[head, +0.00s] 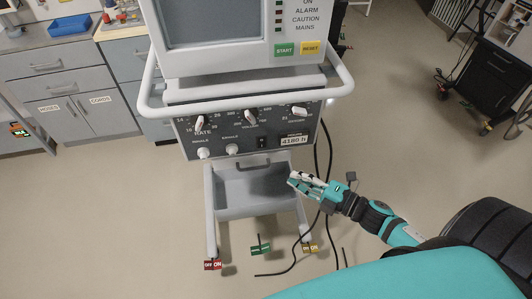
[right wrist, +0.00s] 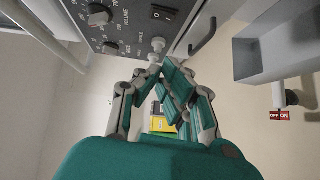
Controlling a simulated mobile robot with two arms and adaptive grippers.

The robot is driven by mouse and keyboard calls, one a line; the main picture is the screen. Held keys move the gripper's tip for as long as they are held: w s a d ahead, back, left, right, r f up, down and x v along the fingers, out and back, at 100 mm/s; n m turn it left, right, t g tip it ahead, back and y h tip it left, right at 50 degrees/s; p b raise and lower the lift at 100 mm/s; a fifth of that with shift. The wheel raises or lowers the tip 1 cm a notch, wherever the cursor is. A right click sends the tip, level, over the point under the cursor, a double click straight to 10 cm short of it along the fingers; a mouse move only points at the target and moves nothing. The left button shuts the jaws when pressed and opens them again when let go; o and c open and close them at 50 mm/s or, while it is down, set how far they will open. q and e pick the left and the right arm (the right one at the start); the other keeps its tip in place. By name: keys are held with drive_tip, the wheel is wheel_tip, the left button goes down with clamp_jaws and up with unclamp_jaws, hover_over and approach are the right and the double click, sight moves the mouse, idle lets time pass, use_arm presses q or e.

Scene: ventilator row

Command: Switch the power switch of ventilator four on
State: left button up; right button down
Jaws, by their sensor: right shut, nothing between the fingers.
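A ventilator (head: 215,87) with a screen and a grey knob panel stands in the middle of the head view. I cannot read a ventilator number on it. Its black rocker power switch (head: 262,142) is low on the panel, left of the "4180 h" label (head: 294,141). The switch also shows at the top of the right wrist view (right wrist: 164,14); I cannot tell which way it is tipped. My right gripper (head: 293,178) is shut and empty, below and right of the switch and apart from it in the head view. In the wrist view its fingertips (right wrist: 162,66) point toward the panel. My left gripper is not in view.
White knobs (head: 203,153) sit left of the switch. A grey tray (head: 257,198) with a handle hangs below the panel. Black cables (head: 327,190) run down the right side. Red, green and yellow tags mark the feet. Cabinets (head: 80,110) stand behind left; floor is open on both sides.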

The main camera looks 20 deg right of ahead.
sight(262, 143)
drive_tip(key=x, duration=0.4)
drive_tip(key=w+d+p+x, duration=0.1)
drive_tip(key=x, duration=0.3)
drive_tip(key=d+p+x, duration=0.1)
drive_tip(key=x, duration=0.4)
drive_tip(key=shift+w+d+f, duration=0.1)
drive_tip(key=shift+d+f, duration=0.05)
drive_tip(key=shift+d, duration=0.05)
drive_tip(key=b, duration=0.1)
drive_tip(key=f+b, duration=0.1)
drive_tip(key=shift+w+d+n+b, duration=0.1)
drive_tip(key=shift+w+n+b, duration=0.15)
drive_tip(key=shift+n+b, duration=0.1)
drive_tip(key=shift+r+p, duration=0.4)
drive_tip(key=shift+p, duration=0.1)
drive_tip(key=shift+s+f, duration=0.1)
